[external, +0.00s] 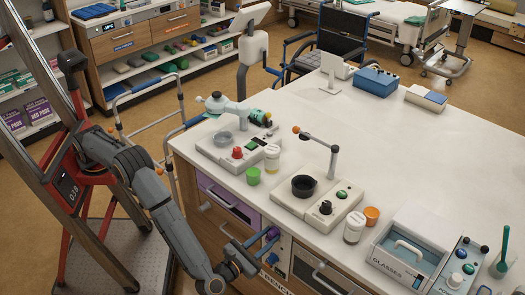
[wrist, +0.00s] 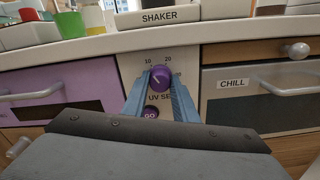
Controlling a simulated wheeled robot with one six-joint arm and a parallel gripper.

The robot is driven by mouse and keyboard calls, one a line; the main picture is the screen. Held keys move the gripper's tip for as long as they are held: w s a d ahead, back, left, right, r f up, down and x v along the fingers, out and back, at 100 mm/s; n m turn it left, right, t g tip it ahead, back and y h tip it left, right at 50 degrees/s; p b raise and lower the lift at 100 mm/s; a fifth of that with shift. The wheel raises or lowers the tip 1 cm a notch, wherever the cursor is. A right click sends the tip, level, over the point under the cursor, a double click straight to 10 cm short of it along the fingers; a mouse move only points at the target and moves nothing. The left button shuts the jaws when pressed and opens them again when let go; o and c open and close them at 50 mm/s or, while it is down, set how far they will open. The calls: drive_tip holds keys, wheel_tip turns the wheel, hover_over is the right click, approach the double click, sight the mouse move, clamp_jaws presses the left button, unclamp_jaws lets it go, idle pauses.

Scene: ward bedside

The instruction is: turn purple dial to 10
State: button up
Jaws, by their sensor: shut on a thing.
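The purple dial (wrist: 161,77) sits on a pale front panel (wrist: 133,64) below the counter edge in the wrist view, with the marks 10 and 20 above it. A small pale pointer line shows on its upper left side; its exact setting is hard to read. My gripper (wrist: 160,92) is shut on the dial, one blue finger at each side. In the external view my gripper (external: 262,244) is at the cabinet front, and the purple dial (external: 272,233) shows between its fingers.
A purple GO button (wrist: 150,113) sits just below the dial, partly behind the fingers. A purple drawer (wrist: 70,95) with a handle is left, a CHILL drawer (wrist: 260,95) right. The SHAKER device (wrist: 158,17) stands on the counter (external: 400,135) above.

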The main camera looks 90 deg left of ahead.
idle(0.3)
drive_tip(key=o, duration=1)
drive_tip(key=shift+o, duration=0.2)
drive_tip(key=shift+s+d, duration=0.1)
drive_tip(key=shift+d, duration=0.05)
drive_tip(key=v, duration=0.7)
drive_tip(key=shift+s+d, duration=0.2)
drive_tip(key=shift+s, duration=0.1)
